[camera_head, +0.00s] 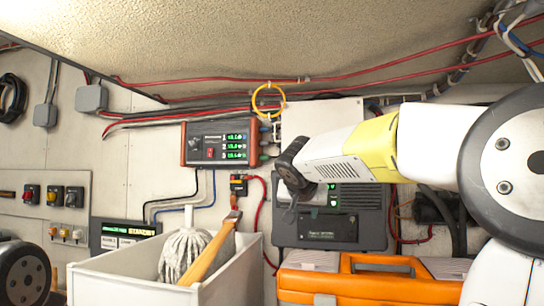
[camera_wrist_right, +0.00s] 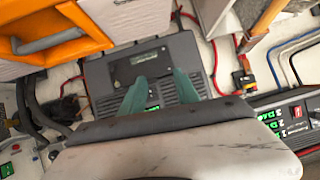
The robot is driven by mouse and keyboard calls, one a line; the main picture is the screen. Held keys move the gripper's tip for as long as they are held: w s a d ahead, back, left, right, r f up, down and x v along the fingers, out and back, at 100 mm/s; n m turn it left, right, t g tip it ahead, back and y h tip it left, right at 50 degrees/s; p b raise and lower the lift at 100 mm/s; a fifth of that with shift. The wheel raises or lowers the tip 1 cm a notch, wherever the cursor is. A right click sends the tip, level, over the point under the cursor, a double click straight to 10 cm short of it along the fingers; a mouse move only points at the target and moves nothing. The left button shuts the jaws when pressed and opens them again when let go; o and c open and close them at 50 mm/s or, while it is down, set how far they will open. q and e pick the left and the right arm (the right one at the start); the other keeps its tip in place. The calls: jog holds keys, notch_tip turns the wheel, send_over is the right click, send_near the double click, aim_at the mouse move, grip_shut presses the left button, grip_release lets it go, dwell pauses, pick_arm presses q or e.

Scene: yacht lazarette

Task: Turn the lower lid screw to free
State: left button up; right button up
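A dark grey box (camera_head: 372,207) with a slotted upper front and a black lower panel (camera_head: 325,228) is fixed on the back wall. It also shows in the right wrist view (camera_wrist_right: 205,60), turned over, with its panel (camera_wrist_right: 150,60). I cannot make out a lid screw clearly in either view. My right gripper (camera_head: 292,208) is in front of the box's upper left part in the head view. In the right wrist view its two green fingers (camera_wrist_right: 158,78) are apart with nothing seen between them, pointing at the box; contact cannot be told. My left gripper is not in view.
An orange toolbox (camera_head: 370,286) stands below the box. A white bin (camera_head: 130,280) with a mop (camera_head: 185,252) and a wooden handle (camera_head: 215,250) is at left. A red-framed meter (camera_head: 212,143) and cables are on the wall. A white panel (camera_head: 320,115) is above.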

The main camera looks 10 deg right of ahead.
jog(key=w+a+r+m+t+h, duration=0.3)
jog(key=w+r+t, duration=0.2)
jog(key=w+r, duration=0.9)
jog(key=w+d+r, duration=0.2)
jog(key=w+d, duration=0.1)
jog(key=w, duration=0.2)
jog(key=shift+r, duration=0.15)
jog(key=shift+d, duration=0.1)
jog(key=shift+c, duration=0.2)
grip_shut()
